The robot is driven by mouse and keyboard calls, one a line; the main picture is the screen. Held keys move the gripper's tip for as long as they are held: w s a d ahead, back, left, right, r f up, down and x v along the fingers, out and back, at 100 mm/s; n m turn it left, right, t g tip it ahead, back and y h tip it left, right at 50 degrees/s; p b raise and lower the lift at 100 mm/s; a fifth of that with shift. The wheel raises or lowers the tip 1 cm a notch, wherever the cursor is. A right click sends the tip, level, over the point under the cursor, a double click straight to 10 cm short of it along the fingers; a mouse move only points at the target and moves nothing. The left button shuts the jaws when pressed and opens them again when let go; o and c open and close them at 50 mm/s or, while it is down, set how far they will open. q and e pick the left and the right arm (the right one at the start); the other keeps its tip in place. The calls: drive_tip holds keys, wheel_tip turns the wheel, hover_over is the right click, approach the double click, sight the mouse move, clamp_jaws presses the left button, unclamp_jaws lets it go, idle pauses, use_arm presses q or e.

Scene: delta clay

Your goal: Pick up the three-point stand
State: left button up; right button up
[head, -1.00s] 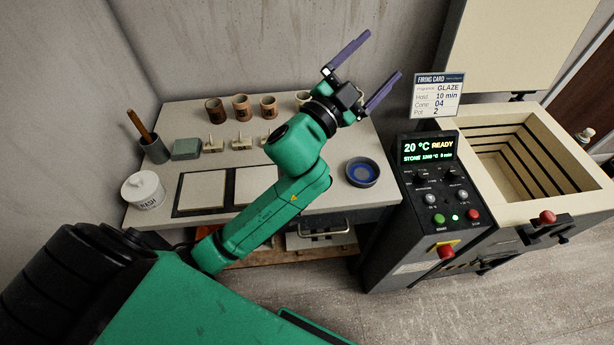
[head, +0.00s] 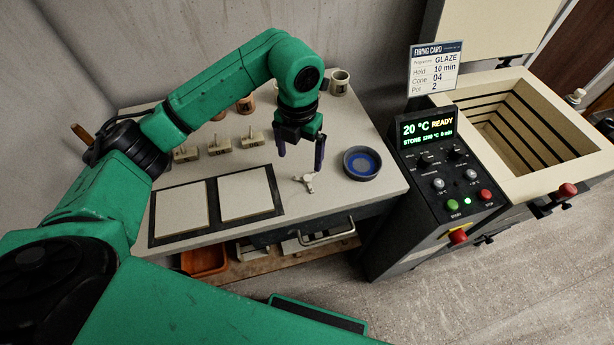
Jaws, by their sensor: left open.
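The three-point stand is a small, pale three-armed piece (head: 308,182) lying on the worktop (head: 345,208) between the right white tile and the blue-lined bowl. My left gripper (head: 300,160) points down just above and behind the stand in the head view. Its two dark fingers are apart with nothing between them. The stand seems clear of the fingers, though the exact height gap is hard to tell. My right gripper is not in view.
A dark bowl with a blue inside (head: 361,163) stands right of the stand. Two white tiles on dark mats (head: 245,194) lie left. Several small stamps (head: 219,146) and cups (head: 339,82) are behind. The kiln control box (head: 430,165) borders the right.

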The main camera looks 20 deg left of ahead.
sight(303, 178)
use_arm(q)
drive_tip(key=f, duration=0.2)
drive_tip(key=f+p, duration=0.1)
drive_tip(key=f, duration=0.1)
drive_tip(key=f+p, duration=0.1)
drive_tip(key=f, duration=0.1)
drive_tip(key=shift+d+f, duration=0.3)
drive_tip(key=shift+d, duration=0.1)
drive_tip(key=shift+f, duration=0.2)
drive_tip(key=shift+c, duration=0.6)
drive_tip(key=c, duration=1.3)
